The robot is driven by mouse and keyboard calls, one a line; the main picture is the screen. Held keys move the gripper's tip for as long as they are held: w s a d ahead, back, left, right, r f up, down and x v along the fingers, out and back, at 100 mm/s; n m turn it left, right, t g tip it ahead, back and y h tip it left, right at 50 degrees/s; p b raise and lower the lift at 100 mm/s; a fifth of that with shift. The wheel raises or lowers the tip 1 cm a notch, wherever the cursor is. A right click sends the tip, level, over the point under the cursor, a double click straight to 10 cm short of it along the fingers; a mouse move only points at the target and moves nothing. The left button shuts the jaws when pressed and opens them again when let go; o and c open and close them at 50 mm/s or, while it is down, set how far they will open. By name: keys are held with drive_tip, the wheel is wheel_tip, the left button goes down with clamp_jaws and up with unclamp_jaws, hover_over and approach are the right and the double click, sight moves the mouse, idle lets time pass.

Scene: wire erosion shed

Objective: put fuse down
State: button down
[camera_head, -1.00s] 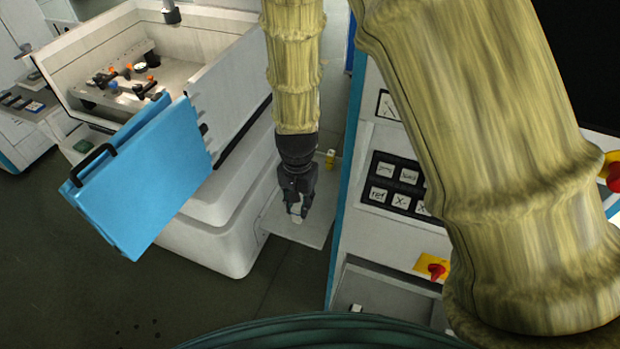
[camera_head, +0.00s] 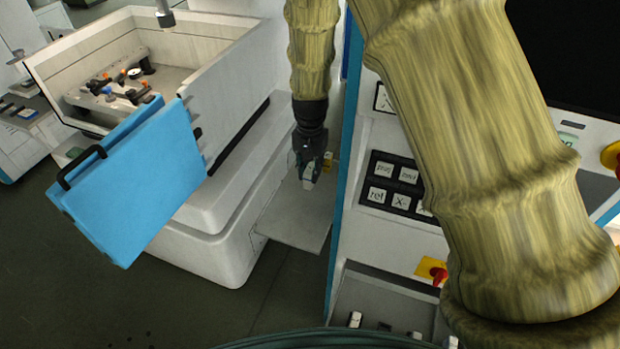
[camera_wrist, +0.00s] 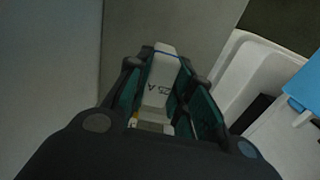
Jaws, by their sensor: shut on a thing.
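A white fuse (camera_wrist: 158,85) with dark lettering sits between the green-lined fingers of my gripper (camera_wrist: 160,95) in the wrist view. My gripper (camera_head: 308,175) is shut on it. In the head view the fuse (camera_head: 308,184) shows as a pale piece at the fingertips, above or over a grey plate (camera_head: 290,222) between two machines. I cannot tell whether the fuse touches the plate. A small yellow thing (camera_head: 328,158) stands on or behind the plate, just right of the gripper.
A white machine (camera_head: 215,240) with an open blue door (camera_head: 140,185) stands left. A control cabinet (camera_head: 385,235) with keys stands close on the right. Below it an open compartment (camera_head: 385,300) holds small white pieces. The plate's front part is clear.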

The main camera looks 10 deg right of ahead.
sight(310, 177)
drive_tip(key=shift+f+b, duration=1)
drive_tip(key=shift+f, duration=0.6)
drive_tip(key=shift+r, duration=0.1)
drive_tip(key=shift+s, duration=0.1)
drive_tip(key=c, duration=1.7)
unclamp_jaws()
drive_tip(key=shift+f, duration=0.2)
drive_tip(key=o, duration=0.4)
drive_tip(key=shift+o, duration=0.2)
